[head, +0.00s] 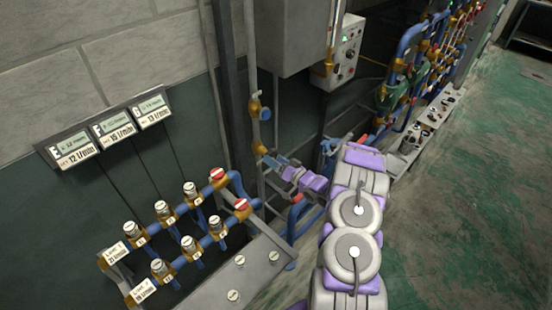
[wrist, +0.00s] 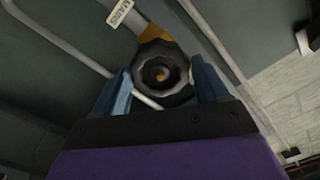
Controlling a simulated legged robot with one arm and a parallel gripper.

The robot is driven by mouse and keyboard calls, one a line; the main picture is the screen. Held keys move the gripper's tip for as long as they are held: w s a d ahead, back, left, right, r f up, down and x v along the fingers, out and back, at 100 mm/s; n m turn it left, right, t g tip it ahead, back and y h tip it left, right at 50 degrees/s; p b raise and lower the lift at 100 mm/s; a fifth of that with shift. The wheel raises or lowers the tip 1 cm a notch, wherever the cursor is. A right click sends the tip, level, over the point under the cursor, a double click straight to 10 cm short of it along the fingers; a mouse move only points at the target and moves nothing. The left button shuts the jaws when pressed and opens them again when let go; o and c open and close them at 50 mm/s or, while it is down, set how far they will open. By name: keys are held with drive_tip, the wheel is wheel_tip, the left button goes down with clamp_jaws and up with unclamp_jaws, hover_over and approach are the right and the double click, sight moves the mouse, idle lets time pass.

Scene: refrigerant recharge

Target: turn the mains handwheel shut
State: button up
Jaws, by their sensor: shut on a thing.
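The mains handwheel (wrist: 148,61) is a dark, scalloped round wheel with a brass centre, in the middle of the wrist view. A tag reading MAINS (wrist: 120,13) hangs on the pipe beside it, upside down in this view. My gripper (wrist: 162,74) has its two blue fingers on opposite sides of the wheel, shut on its rim. In the head view my gripper (head: 279,166) is at the wall pipe below the grey box. The wheel itself is hard to make out there. How far the wheel is turned cannot be told.
Two rows of valves on blue pipes (head: 205,238) stand at lower left, with two red caps (head: 217,174). Three flow displays (head: 112,127) hang on the wall. A grey control box (head: 340,52) and more pipework (head: 405,65) lie beyond. Green floor (head: 480,180) at right is clear.

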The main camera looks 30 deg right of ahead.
drive_tip(key=shift+d+r+m+p, duration=0.1)
drive_tip(key=shift+m+p, duration=0.45)
drive_tip(key=shift+m, duration=0.75)
drive_tip(key=shift+m+p, duration=0.95)
drive_tip(key=shift+m, duration=1.35)
drive_tip(key=m+p, duration=0.1)
drive_tip(key=m, duration=0.3)
drive_tip(key=shift+m, duration=0.4)
drive_tip(key=o, duration=1.1)
drive_tip(key=shift+c, duration=0.2)
